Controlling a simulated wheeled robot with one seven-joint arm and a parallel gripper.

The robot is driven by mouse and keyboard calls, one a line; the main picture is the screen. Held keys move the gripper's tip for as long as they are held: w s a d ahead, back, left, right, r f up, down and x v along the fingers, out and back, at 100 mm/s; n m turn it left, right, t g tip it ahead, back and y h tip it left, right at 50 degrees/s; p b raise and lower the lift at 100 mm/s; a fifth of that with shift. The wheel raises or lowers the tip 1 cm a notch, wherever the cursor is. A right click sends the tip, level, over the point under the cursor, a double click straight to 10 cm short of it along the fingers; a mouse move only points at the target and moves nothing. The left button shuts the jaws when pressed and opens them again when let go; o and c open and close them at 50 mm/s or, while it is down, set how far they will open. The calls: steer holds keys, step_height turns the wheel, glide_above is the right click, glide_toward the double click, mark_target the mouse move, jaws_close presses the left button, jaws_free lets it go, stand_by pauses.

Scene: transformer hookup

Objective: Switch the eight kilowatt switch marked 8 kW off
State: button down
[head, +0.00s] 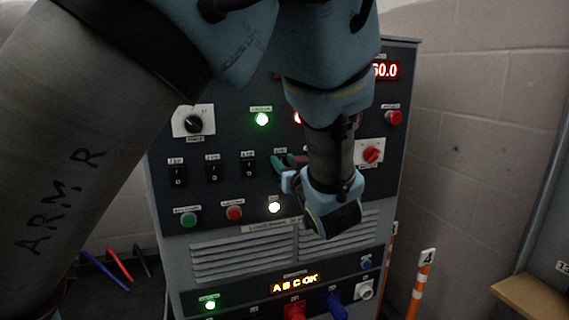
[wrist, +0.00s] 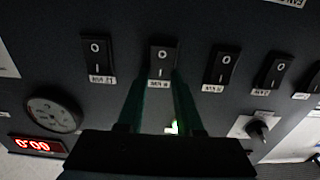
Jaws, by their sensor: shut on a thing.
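The 8 kW switch (wrist: 161,62) is a black rocker with white O and I marks, second from the left in the upside-down wrist view. I cannot tell which end of it is pressed in. My gripper (wrist: 160,85) has its two green fingers at the switch's left and right sides, shut on it. In the head view my gripper (head: 284,162) reaches the panel just under the small label right of the 4 kW switch (head: 249,167). My gripper and wrist hide the 8 kW switch there.
Similar rockers flank it in the wrist view: one at left (wrist: 97,58) and the 4 kW one (wrist: 222,67) at right. A dial gauge (wrist: 52,114) and a black knob (wrist: 258,130) are also on the panel. In the head view, a lit white button (head: 274,207) lies below the fingers.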

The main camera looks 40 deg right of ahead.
steer(key=t+b, duration=0.1)
steer(key=t+h+b, duration=0.1)
steer(key=b, duration=0.1)
steer(key=shift+s+f, duration=0.15)
steer(key=shift+f, duration=0.2)
steer(key=c, duration=0.6)
jaws_free()
steer(key=shift+o, duration=0.2)
steer(key=b+v, duration=0.1)
steer(key=v, duration=1)
